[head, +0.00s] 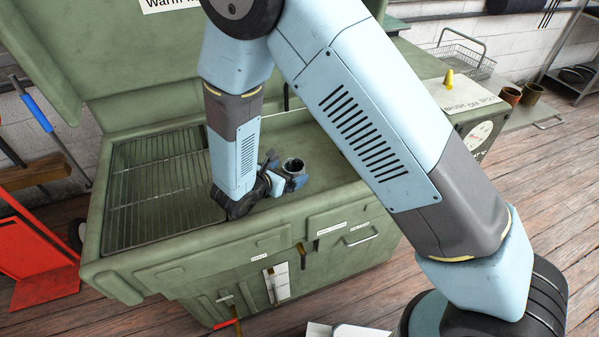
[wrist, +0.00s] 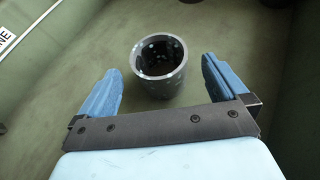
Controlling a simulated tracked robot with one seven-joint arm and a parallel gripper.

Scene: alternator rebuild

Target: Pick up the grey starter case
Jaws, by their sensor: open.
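The grey starter case (wrist: 160,64) is a dark grey, open-topped cylinder standing upright on the green surface of the washer. In the head view, the starter case (head: 292,166) stands just right of my gripper (head: 275,174), on the green top beside the rack. In the wrist view my gripper (wrist: 160,88) is open, with one blue finger on each side of the case. The case lies between and slightly beyond the fingertips, with visible gaps on both sides. Part of its lower front is close to the gripper's dark crossbar.
A wire rack (head: 160,190) fills the left of the green washer, under a raised green lid (head: 110,60). A panel with a gauge (head: 478,135) is at the right. A wire basket (head: 462,62) and two brown pots (head: 531,94) stand farther back. A red stand (head: 30,240) is at left.

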